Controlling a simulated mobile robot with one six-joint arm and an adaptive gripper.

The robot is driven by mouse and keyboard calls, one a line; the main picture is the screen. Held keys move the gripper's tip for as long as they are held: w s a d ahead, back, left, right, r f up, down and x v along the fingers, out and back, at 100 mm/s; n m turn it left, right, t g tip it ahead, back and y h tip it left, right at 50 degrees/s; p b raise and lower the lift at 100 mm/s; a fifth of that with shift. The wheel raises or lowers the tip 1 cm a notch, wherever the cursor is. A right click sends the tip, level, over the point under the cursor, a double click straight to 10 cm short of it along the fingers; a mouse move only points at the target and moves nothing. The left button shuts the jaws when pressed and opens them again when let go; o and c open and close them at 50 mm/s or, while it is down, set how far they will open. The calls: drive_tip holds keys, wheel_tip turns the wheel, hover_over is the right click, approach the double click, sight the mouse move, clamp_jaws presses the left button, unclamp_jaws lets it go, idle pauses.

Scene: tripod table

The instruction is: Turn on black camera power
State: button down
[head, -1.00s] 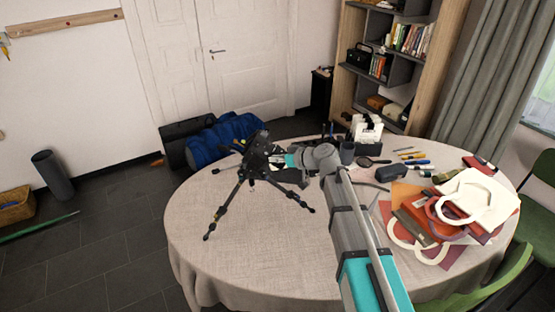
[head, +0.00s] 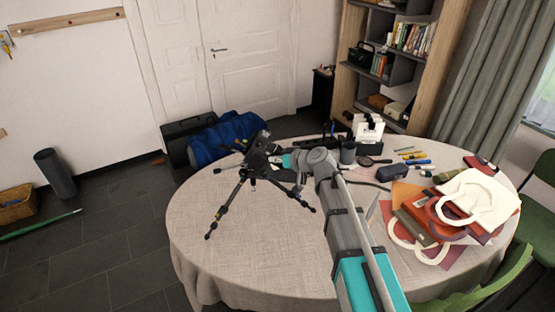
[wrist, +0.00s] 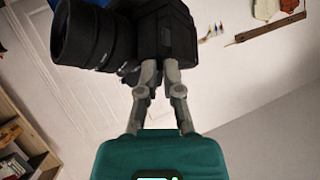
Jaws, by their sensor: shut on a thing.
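The black camera (head: 262,146) stands on a black tripod (head: 241,192) on the round table. In the wrist view the camera body (wrist: 175,32) fills the top, with its thick lens (wrist: 90,36) pointing left. My gripper (wrist: 158,68) has its two grey fingers close together against the camera's near lower side, shut on a small part of it. That part is hidden by the fingertips. In the head view my gripper (head: 279,159) reaches the camera from the right. The power switch cannot be made out in either view.
The round table (head: 270,260) has bare cloth at its front left. Bags (head: 475,195) and papers lie at its right. A dark case (head: 392,172), a magnifying glass (head: 368,161), pens and a grey cup (head: 347,153) lie behind my arm. A green chair (head: 500,285) stands at the right.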

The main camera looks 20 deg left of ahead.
drive_tip(key=c, duration=0.8)
unclamp_jaws()
drive_tip(key=shift+r, duration=0.15)
